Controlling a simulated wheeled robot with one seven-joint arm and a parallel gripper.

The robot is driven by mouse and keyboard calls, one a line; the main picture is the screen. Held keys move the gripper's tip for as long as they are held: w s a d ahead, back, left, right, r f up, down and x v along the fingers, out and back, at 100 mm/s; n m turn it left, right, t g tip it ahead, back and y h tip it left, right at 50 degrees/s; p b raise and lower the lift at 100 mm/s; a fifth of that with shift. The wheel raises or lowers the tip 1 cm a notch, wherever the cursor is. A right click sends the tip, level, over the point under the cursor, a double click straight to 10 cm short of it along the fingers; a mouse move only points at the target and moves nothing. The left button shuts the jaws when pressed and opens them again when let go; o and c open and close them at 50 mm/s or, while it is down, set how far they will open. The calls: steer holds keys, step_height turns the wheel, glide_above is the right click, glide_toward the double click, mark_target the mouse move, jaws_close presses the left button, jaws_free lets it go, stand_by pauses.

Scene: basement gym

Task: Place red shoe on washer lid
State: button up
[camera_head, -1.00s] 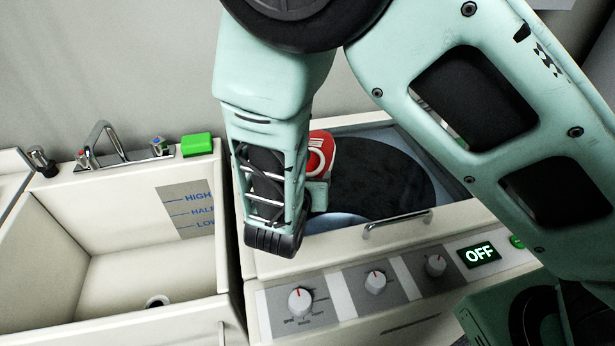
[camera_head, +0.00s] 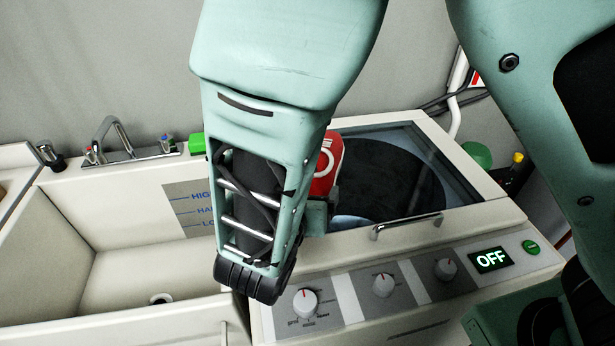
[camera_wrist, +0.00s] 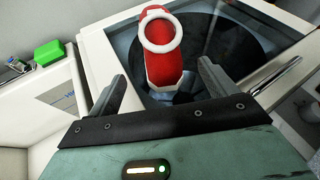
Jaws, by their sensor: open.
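The red shoe (camera_wrist: 162,62) with a white ring-shaped opening lies on the dark glass washer lid (camera_wrist: 215,50). In the head view the red shoe (camera_head: 326,165) is partly hidden behind my arm, at the left part of the washer lid (camera_head: 385,180). My gripper (camera_wrist: 160,90) is open, its two fingers apart, with the near end of the shoe between or just beyond the fingertips. The shoe appears free of both fingers. In the head view my wrist hides most of the gripper.
A metal lid handle (camera_head: 408,222) runs along the lid's front edge, above the knobs and the OFF display (camera_head: 491,259). A sink basin (camera_head: 130,235) is at the left, with a green block (camera_head: 197,144) on its back rim. A green round object and bottle stand behind right.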

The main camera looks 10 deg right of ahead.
steer(key=s+d+r+m+g, duration=0.3)
steer(key=s+d+m+g, duration=0.55)
steer(key=s+m, duration=0.3)
steer(key=s+a+r+m+g+y, duration=0.3)
steer(key=s+m+y, duration=0.3)
steer(key=m, duration=0.7)
steer(key=shift+r+y, duration=0.4)
steer(key=shift+y, duration=0.1)
